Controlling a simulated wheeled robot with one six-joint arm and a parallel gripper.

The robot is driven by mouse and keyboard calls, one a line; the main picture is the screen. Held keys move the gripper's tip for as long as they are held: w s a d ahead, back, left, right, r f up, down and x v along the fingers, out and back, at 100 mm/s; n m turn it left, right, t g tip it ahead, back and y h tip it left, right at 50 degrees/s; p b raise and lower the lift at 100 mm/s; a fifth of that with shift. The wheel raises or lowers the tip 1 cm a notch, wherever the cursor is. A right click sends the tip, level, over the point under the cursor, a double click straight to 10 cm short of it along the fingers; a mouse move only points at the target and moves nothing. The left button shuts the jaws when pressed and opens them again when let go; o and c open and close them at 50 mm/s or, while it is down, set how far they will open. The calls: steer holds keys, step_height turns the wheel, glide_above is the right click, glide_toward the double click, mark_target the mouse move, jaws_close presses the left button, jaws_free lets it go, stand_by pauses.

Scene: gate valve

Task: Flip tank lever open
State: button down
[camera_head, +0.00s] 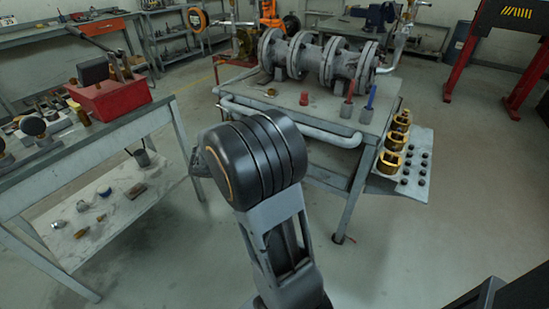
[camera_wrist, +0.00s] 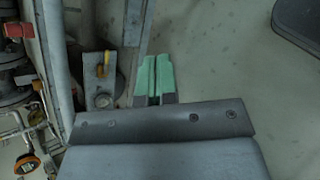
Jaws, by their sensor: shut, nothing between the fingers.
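A grey flanged valve and pipe assembly (camera_head: 315,55) lies on a metal table (camera_head: 270,100) in the head view. Part of similar flanged metalwork (camera_wrist: 12,85) shows at the left edge of the wrist view. I cannot make out a tank lever for certain in either view. My gripper (camera_wrist: 156,78) shows in the wrist view with its two green fingers side by side, shut and empty, apart from anything visible. In the head view my arm hides the gripper.
A workbench with a red box (camera_head: 97,98) stands at the left. Brass fittings (camera_head: 391,150) sit on a side shelf of the valve table. A red frame (camera_head: 525,75) stands at the right. Open floor (camera_head: 400,240) lies at the lower right.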

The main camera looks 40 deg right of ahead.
steer(key=w+d+f+n+t+h+b, duration=0.3)
steer(key=w+d+f+n+t+h, duration=0.15)
steer(key=w+d+f+n, duration=0.4)
steer(key=w+d+f+n+t+h+b, duration=0.25)
steer(key=w+d+f+n+h, duration=0.3)
steer(key=f, duration=0.55)
steer(key=r+b+x, duration=0.2)
steer(key=b+x, duration=0.1)
steer(key=x, duration=0.9)
steer(key=shift+s+a+r+t, duration=0.15)
steer(key=shift+r+t, duration=0.15)
steer(key=shift+r, duration=0.1)
